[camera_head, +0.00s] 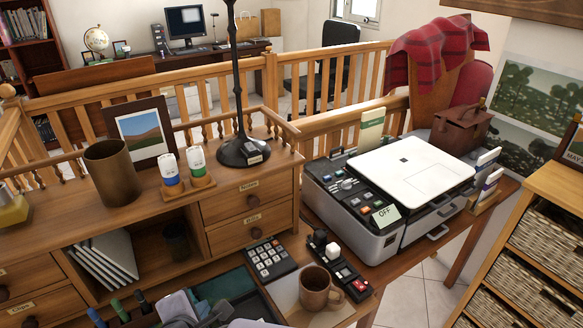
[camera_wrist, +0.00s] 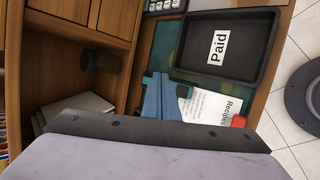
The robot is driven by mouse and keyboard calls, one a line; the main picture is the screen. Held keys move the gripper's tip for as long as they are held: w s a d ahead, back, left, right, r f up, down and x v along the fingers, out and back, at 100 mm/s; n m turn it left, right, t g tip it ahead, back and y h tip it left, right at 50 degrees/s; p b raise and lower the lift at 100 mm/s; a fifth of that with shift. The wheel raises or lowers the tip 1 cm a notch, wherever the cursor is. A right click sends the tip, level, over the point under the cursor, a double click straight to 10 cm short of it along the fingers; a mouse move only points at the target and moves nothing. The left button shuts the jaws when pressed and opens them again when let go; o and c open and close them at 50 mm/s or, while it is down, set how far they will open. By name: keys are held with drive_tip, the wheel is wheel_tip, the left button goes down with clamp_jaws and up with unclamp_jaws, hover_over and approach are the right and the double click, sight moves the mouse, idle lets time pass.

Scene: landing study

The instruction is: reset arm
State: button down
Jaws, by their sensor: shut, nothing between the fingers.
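The task names no object besides my arm. In the wrist view my gripper (camera_wrist: 158,88) shows as narrow blue fingers, close together and empty, beyond a dark bolted plate and a pale grey body along the bottom. The fingers are over the desk, beside a paper marked "Recipes" (camera_wrist: 207,105) and near a black tray marked "Paid" (camera_wrist: 240,65). I cannot tell their height above the desk. In the head view a grey part of my arm shows at the bottom edge, left of the mug; the fingertips are not clear there.
In the head view a brown mug (camera_head: 315,288), a calculator (camera_head: 271,262) and a printer (camera_head: 360,215) stand on the desk. Pens (camera_head: 118,309) stand at the lower left. A shelf unit (camera_head: 250,213) with a tall lamp (camera_head: 242,150) rises behind. Tiled floor (camera_head: 410,290) lies open right of the desk.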

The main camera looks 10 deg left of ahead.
drive_tip(key=w+d+r+m+g+h+p, duration=0.1)
drive_tip(key=w+d+m+h, duration=0.2)
drive_tip(key=d, duration=0.5)
drive_tip(key=w+d+m+g+h+p, duration=0.1)
drive_tip(key=w+d+m+p, duration=0.2)
drive_tip(key=d, duration=0.6)
drive_tip(key=w+d+r+m+g+h, duration=0.1)
drive_tip(key=w+d+m, duration=0.2)
drive_tip(key=d+m, duration=0.35)
drive_tip(key=s+d+m+g+p, duration=0.1)
drive_tip(key=s+d+m, duration=0.2)
drive_tip(key=d, duration=0.3)
drive_tip(key=s+d+r+m+g+y+p, duration=0.1)
drive_tip(key=s+d+m+g+p, duration=0.1)
drive_tip(key=s+d+m, duration=0.2)
drive_tip(key=s+d+m+g+p, duration=0.1)
drive_tip(key=s+d+m+g, duration=0.1)
drive_tip(key=d+m, duration=0.5)
drive_tip(key=shift+s+d+r+y, duration=0.4)
drive_tip(key=shift+s+d, duration=0.5)
drive_tip(key=shift+d, duration=0.2)
